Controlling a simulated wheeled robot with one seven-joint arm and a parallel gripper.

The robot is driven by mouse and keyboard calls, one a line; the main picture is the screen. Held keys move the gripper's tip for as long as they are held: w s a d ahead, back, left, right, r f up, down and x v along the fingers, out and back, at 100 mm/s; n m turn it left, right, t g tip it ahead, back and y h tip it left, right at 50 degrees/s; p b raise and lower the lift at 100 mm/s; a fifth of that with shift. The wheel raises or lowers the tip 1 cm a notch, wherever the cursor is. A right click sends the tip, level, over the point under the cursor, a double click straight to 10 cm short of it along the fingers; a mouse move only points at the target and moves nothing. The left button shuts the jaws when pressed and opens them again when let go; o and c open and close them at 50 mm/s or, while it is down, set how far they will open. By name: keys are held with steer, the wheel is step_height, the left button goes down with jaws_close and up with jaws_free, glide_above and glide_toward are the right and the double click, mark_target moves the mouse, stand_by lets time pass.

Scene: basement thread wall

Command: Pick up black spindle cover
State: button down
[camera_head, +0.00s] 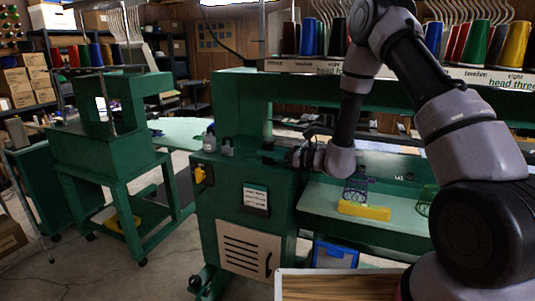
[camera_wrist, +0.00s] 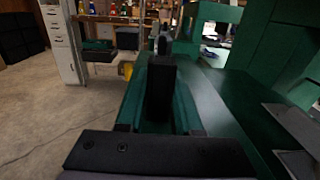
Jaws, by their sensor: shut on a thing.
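My gripper (camera_head: 283,156) reaches in from the right, low over the top of the green machine cabinet in the head view. In the wrist view a dark upright block (camera_wrist: 160,88), which looks like the black spindle cover, stands in line with the middle of my gripper. My gripper is shut on it. In the head view the cover is small and dark against the green, and its outline is hard to make out. I cannot tell whether it still touches the cabinet top.
A bottle (camera_head: 210,138) and a small grey piece (camera_head: 228,147) stand on the cabinet's left end. A green beam (camera_head: 240,100) rises behind. Thread cones (camera_head: 308,37) line the rack above. A yellow block (camera_head: 364,210) lies on the pale table at the right.

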mark_target(268, 142)
steer(key=shift+r, duration=0.1)
step_height(268, 142, up, 10)
steer(key=shift+f, duration=0.1)
stand_by(0.4)
stand_by(0.4)
